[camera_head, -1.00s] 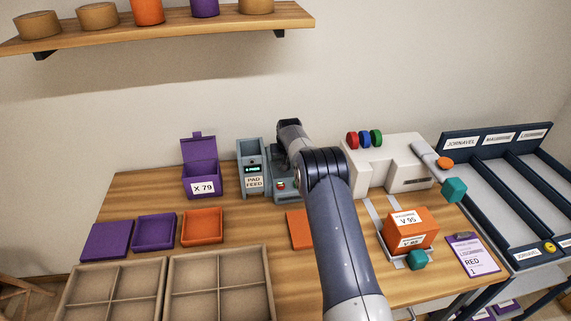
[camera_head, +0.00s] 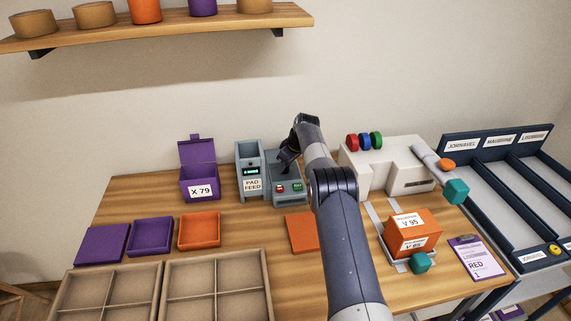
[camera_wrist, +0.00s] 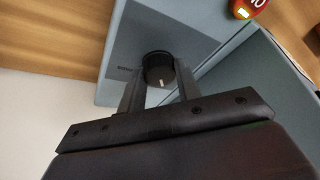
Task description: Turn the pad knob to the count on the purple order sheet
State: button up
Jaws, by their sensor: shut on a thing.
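The grey pad feed machine (camera_head: 253,186) stands at the back of the table, with a small green-lit display whose text is too small to read. My gripper (camera_head: 285,162) is at its right part, beside the tall housing. In the wrist view, the black round pad knob (camera_wrist: 158,70) with a white mark sits between the two fingers of my gripper (camera_wrist: 159,88), which is shut on it. The knob is hidden in the head view. The purple order sheet (camera_head: 475,258) lies on a clipboard at the table's right and reads "RED" and "1".
Red and green buttons (camera_head: 288,188) are on the machine's front. A white press (camera_head: 385,165) stands to the right. An orange box (camera_head: 411,234) marked V 95 sits before it. A purple box (camera_head: 199,181) marked X 79 and trays are at left.

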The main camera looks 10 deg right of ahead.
jog(key=shift+n+p, duration=0.3)
jog(key=shift+n, duration=0.2)
dwell(0.3)
jog(key=o, duration=1)
jog(key=shift+d+r, duration=0.1)
jog(key=shift+g, duration=0.3)
jog(key=b+v, duration=0.2)
jog(key=v, duration=0.8)
jog(key=shift+s+d+r, duration=0.15)
jog(key=shift+r, duration=0.05)
jog(key=p+x, duration=0.2)
jog(key=x, duration=0.8)
jog(key=shift+a+f, duration=0.2)
jog(key=shift+f, duration=0.15)
